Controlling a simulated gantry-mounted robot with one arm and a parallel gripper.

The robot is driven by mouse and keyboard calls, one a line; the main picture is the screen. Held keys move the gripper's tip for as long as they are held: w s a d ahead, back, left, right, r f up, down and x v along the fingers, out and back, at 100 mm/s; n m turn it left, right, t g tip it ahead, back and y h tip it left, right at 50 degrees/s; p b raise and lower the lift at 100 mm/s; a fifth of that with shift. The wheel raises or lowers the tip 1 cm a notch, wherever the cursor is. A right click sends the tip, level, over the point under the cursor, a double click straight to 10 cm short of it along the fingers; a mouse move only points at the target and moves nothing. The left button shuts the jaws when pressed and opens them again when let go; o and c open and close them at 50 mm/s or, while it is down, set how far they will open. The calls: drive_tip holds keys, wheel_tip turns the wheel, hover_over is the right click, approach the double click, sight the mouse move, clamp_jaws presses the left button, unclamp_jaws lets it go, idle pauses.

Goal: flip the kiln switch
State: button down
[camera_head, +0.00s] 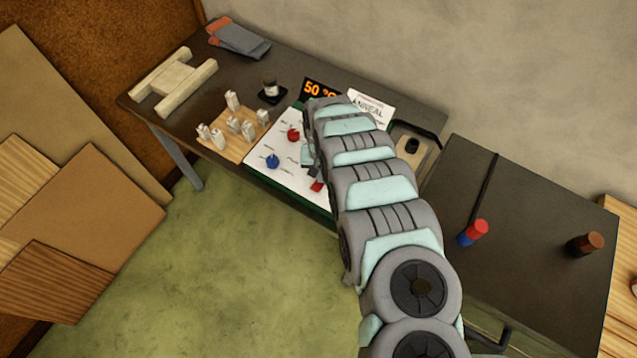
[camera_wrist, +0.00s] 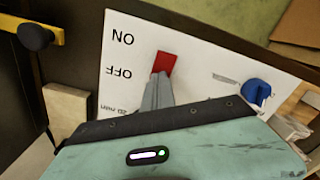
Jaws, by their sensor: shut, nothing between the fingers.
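The kiln switch is a red lever (camera_wrist: 166,65) on a white panel (camera_wrist: 205,60), beside printed ON and OFF labels that appear upside down in the wrist view. My gripper (camera_wrist: 157,82) is shut and empty, its fingertips right at the near end of the red lever. I cannot tell whether they touch it. In the head view the red lever (camera_head: 317,186) shows at the right side of the white panel (camera_head: 262,178), beside my arm, which hides most of my gripper there. The lever's exact position, ON or OFF, is unclear.
A blue knob (camera_wrist: 257,91) and a red knob (camera_head: 293,134) sit on the panel. A display (camera_head: 320,91) reads about 50. A black knob (camera_head: 411,146) is to the right. White pieces stand on a wooden board (camera_head: 233,144) at left.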

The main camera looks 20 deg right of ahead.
wheel_tip(320, 180, up, 7)
drive_tip(key=p, duration=0.5)
idle(0.7)
